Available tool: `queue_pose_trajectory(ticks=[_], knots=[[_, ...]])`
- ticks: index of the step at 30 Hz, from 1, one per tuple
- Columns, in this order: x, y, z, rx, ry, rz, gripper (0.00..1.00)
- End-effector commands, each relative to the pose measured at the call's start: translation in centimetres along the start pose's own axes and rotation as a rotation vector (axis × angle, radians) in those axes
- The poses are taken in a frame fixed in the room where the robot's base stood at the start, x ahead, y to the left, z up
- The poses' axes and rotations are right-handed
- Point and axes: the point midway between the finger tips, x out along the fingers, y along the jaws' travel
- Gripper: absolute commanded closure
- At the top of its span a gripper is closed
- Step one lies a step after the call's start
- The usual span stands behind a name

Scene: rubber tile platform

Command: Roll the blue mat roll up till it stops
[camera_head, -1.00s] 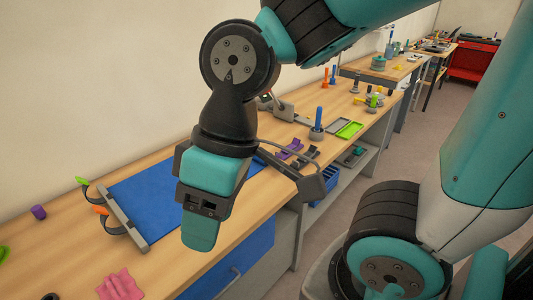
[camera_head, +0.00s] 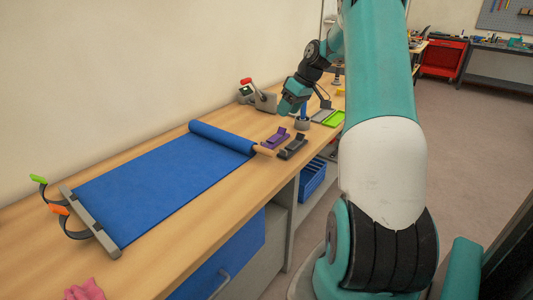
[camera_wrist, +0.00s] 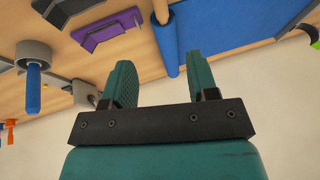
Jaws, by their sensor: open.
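The blue mat (camera_head: 160,185) lies flat on the bench, its left end at a grey bar. Its right end is wound into a blue roll (camera_head: 222,137) with a light wooden core end (camera_head: 265,151) at the bench's front side. The roll also shows in the wrist view (camera_wrist: 167,42), beyond my fingers, with the flat mat to its right. My gripper (camera_head: 291,104) is past the roll, above the bench near the upright blue-handled tool. In the wrist view my gripper (camera_wrist: 163,86) is open, with nothing between its fingers.
A purple holder (camera_head: 276,138) and a black holder (camera_head: 293,147) sit right of the roll. A grey device with a red handle (camera_head: 262,99) stands behind. A green tray (camera_head: 333,118) lies farther right. Two straps, green-tipped and orange-tipped, sit by the grey bar (camera_head: 98,228).

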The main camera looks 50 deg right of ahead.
Motion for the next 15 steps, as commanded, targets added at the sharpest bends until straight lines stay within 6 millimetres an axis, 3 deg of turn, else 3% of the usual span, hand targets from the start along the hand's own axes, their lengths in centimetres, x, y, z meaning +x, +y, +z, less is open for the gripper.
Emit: queue_pose_trajectory(ticks=[5,15], knots=[[2.5,0.1,0.1,0.001,-0.002,-0.003,0.46],[10.3,0.0,0.1,0.002,-0.003,-0.004,0.46]])
